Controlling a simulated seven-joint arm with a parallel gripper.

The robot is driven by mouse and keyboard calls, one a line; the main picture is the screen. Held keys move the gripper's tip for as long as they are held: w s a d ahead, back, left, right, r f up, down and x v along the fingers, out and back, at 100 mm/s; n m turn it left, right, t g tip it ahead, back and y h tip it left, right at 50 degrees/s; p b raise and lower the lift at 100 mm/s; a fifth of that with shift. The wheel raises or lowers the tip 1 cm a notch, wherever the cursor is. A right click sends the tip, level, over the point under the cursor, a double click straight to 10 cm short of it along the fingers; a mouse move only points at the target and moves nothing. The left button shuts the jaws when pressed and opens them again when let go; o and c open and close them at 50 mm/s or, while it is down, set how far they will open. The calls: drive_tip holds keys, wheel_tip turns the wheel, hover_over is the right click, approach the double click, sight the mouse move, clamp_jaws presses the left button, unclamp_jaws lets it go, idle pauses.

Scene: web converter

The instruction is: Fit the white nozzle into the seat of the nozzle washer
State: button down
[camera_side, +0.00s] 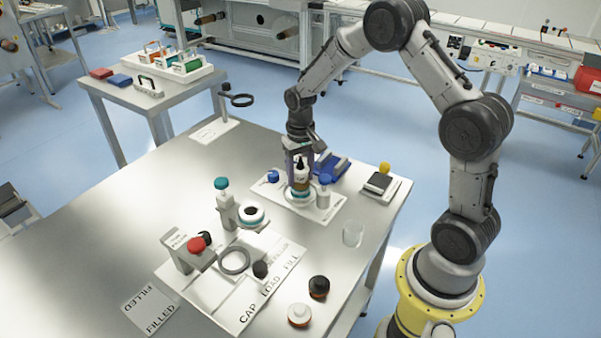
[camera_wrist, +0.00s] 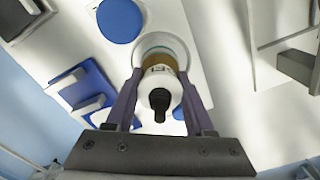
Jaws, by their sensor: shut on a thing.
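The white nozzle (camera_side: 301,173) has a black tip and an amber band at its lower end. It also shows in the wrist view (camera_wrist: 170,86), with its black tip toward the camera. My gripper (camera_side: 299,166) is shut on it, with one purple finger on each side; the fingers also show in the wrist view (camera_wrist: 158,92). The nozzle washer (camera_side: 327,210) is a white plate with a round, pale-rimmed seat (camera_wrist: 178,43). The nozzle is upright over this seat. The amber end overlaps the rim, and I cannot tell whether it is inside or just above.
A clear cup (camera_side: 353,234) and a plate with a yellow knob (camera_side: 384,170) are to the right. The filling station (camera_side: 215,290) is in front. The table's left part is clear.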

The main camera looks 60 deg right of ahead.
drive_tip(key=shift+f, duration=0.15)
drive_tip(key=shift+c, duration=0.9)
unclamp_jaws()
wheel_tip(320, 180, up, 14)
